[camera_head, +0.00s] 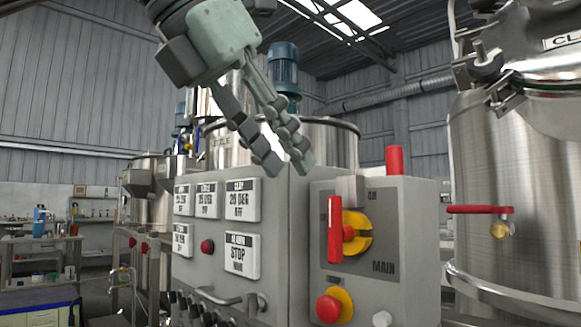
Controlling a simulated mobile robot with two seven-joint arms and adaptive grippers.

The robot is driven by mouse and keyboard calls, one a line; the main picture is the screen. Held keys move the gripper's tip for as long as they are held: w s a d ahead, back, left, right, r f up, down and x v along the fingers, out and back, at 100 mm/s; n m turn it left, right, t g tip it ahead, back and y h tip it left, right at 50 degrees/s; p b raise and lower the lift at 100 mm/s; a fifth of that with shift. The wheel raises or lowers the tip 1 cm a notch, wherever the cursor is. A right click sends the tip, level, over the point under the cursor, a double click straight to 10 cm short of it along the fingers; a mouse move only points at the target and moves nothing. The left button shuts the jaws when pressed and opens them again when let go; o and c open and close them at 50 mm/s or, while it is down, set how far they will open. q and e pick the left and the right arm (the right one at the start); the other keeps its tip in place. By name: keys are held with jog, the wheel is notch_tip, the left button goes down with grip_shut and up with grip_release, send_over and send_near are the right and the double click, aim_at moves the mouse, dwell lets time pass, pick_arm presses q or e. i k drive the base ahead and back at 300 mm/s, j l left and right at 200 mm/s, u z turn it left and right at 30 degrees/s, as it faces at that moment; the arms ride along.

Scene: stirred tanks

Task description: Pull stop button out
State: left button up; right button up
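A red mushroom button (328,308) on a yellow base sits low on the front of the grey box marked MAIN (400,225). A smaller dark red button (207,246) is on the panel to the left, beside a label plate reading STOP (242,255). I cannot tell from the picture whether either button is pushed in or out. My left gripper (287,165) reaches down from the top, above the seam between the panel and the MAIN box. Its fingers are apart with nothing between them. It is well above both buttons.
A red-handled rotary switch on yellow (352,234) is above the mushroom button. A red lamp-like cylinder (394,160) stands on the box. A metal handle (220,298) protrudes below the panel. A steel tank (510,190) with a red valve lever (478,209) stands at right.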

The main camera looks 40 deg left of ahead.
aim_at(328, 309)
jog(key=k+j, duration=0.1)
jog(key=k, duration=0.9)
